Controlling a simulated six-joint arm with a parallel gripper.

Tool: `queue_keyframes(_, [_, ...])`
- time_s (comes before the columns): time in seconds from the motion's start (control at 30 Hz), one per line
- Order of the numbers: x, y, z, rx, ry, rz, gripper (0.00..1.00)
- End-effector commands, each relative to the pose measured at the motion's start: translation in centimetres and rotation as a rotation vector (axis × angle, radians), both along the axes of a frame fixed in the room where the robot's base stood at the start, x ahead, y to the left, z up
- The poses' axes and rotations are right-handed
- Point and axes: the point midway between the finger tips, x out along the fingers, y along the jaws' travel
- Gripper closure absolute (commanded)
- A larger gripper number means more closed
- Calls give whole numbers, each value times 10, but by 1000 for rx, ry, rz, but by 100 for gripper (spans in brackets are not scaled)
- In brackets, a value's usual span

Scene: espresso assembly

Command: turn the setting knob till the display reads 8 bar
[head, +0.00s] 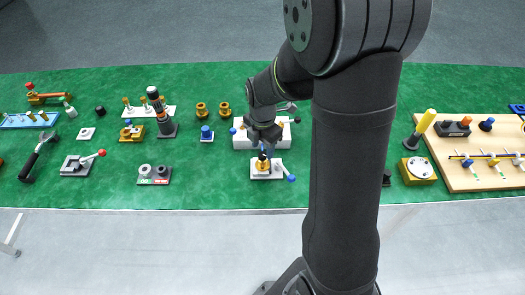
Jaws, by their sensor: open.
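My gripper (264,146) points down over a small white block (268,173) at the front middle of the green table. The block carries a brass piece (262,164) with a dark top, right below the fingertips, and a lever with a blue ball end at its right. The gripper is open; I cannot tell whether its fingers are around the dark top or just above it. I cannot make out a display reading anywhere, and I cannot tell for sure which part is the setting knob.
A white body (243,141) stands right behind the gripper, partly hidden by it. A dark plate with two grey round parts (154,175) lies to the left. At the right are a yellow block with a white dial (419,168) and a wooden board (460,178).

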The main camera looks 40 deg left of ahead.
Motion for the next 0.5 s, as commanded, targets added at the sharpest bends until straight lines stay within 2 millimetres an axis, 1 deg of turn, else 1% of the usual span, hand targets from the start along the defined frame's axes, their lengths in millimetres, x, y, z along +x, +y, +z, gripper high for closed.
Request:
queue_keyframes(0.03, [0, -1, -8, -4, 2, 0, 53])
queue_keyframes(0.2, [0, 0, -24, -1, 0, 0, 53])
queue_keyframes(0.33, [0, 0, -28, 0, 0, 0, 53])
queue_keyframes(0.5, [0, 0, -29, 0, 0, 0, 53])
